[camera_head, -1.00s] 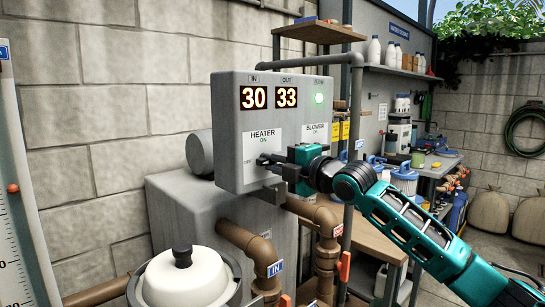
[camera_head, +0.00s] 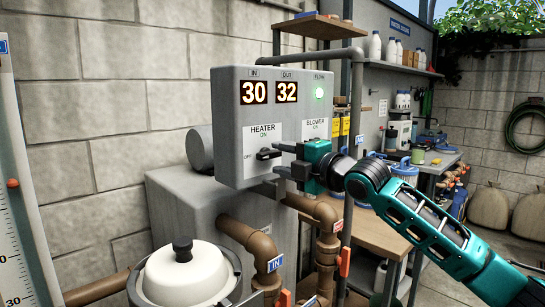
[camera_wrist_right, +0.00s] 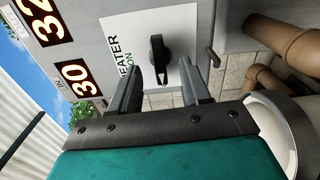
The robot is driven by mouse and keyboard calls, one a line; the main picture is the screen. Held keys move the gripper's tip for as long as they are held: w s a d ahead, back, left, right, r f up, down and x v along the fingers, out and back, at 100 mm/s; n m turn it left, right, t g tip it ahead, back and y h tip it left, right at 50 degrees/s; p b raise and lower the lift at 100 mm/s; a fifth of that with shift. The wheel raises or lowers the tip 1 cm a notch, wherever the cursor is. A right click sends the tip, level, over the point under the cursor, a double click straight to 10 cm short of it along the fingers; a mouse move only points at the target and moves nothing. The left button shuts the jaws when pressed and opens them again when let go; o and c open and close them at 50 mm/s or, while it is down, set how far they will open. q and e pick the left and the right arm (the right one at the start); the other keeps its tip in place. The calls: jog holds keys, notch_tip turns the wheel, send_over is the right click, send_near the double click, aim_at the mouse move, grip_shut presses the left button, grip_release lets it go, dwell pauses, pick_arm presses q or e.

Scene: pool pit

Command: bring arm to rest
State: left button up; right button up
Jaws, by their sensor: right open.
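My right gripper (camera_head: 280,160) is in front of the grey control box (camera_head: 228,130), just right of the black heater knob (camera_head: 269,154). In the right wrist view its two fingers (camera_wrist_right: 160,92) are apart with nothing between them, and the heater knob (camera_wrist_right: 157,60) stands beyond them, clear of both. The knob lies roughly level in the head view, on the white heater plate marked ON and OFF. The blower plate (camera_head: 316,128) is partly hidden behind my gripper. My left gripper is not in view.
The displays read IN 30 (camera_head: 254,92) and OUT 32 (camera_head: 287,91), and a green flow light (camera_head: 319,93) is lit. Brown pipes (camera_head: 262,245) run below the box. A white-lidded pot (camera_head: 182,272) stands at lower left. A wooden bench (camera_head: 372,236) is behind my arm.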

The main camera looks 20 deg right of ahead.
jog(key=b+v, duration=0.1)
jog(key=v, duration=0.3)
jog(key=shift+s+d, duration=0.1)
jog(key=shift+s, duration=0.2)
jog(key=s+a+f+m+g, duration=0.1)
jog(key=a+f+m, duration=0.2)
jog(key=f, duration=0.6)
jog(key=s+a+f+m+g, duration=0.1)
jog(key=s+a+f+m, duration=0.15)
jog(key=f, duration=0.65)
jog(key=s+a+f+m+g, duration=0.1)
jog(key=a+f+m, duration=0.15)
jog(key=f, duration=0.65)
jog(key=s+a+f+m+g+h, duration=0.3)
jog(key=s+f+m, duration=0.8)
jog(key=s+f, duration=1)
jog(key=shift+s+a+f+m+h+p, duration=0.15)
jog(key=shift+s+a+m+h+p, duration=0.2)
jog(key=shift+a, duration=0.35)
